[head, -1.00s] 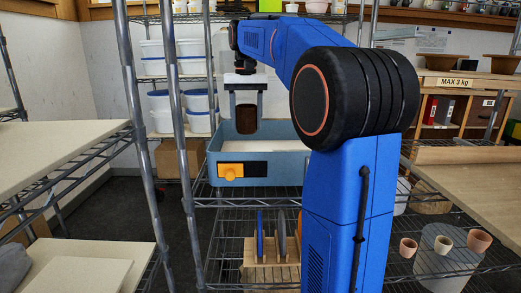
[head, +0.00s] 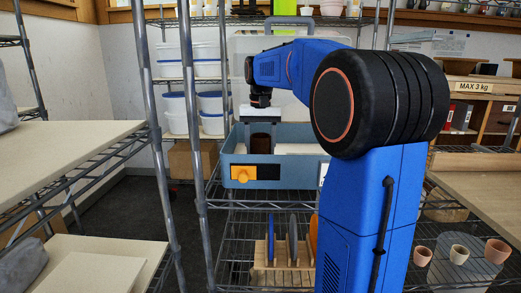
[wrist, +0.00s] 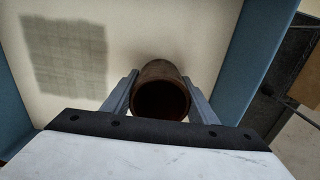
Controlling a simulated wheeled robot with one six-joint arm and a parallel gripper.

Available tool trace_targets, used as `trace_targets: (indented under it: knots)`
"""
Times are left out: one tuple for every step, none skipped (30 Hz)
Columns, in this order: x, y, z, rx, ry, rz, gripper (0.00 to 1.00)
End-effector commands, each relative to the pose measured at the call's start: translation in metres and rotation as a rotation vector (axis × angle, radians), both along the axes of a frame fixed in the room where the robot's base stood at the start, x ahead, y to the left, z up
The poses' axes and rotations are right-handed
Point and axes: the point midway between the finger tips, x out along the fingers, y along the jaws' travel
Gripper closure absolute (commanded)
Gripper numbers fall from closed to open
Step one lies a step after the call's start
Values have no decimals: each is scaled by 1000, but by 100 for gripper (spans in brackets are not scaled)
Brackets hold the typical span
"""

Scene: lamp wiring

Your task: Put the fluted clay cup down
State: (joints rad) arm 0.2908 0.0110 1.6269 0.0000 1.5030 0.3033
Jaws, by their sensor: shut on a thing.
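The clay cup (head: 260,144) is dark brown and upright. My gripper (head: 261,138) is shut on it, one finger on each side. In the wrist view I look down at the round mouth of the cup (wrist: 160,99) between the fingers. The cup is inside the walls of a blue-grey open box (head: 305,172), behind its front wall, which hides the cup's lower end. I cannot tell whether its base touches the pale box floor (wrist: 150,25). Fluting on the cup is not clear.
The wrist view shows free floor left of the cup, with a grey square patch (wrist: 65,55). Metal shelf posts (head: 195,130) stand left. Small clay pots (head: 459,254) sit lower right.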

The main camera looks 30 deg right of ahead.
Motion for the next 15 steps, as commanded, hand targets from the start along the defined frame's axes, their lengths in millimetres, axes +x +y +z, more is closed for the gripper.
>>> trace_targets:
  knots:
    - [0,0,0,0,0,0,77]
    - [0,0,0,0,0,0,77]
    - [0,0,-1,0,0,0,77]
    - [0,0,-2,0,0,0,77]
    - [0,0,-2,0,0,0,43]
    - [0,0,-2,0,0,0,33]
    - [0,0,-2,0,0,0,29]
    - [0,0,-2,0,0,0,29]
    - [0,0,-2,0,0,0,29]
    - [0,0,-2,0,0,0,29]
    - [0,0,-2,0,0,0,29]
    - [0,0,-2,0,0,0,29]
    - [0,0,-2,0,0,0,29]
    - [0,0,-2,0,0,0,29]
    - [0,0,-2,0,0,0,29]
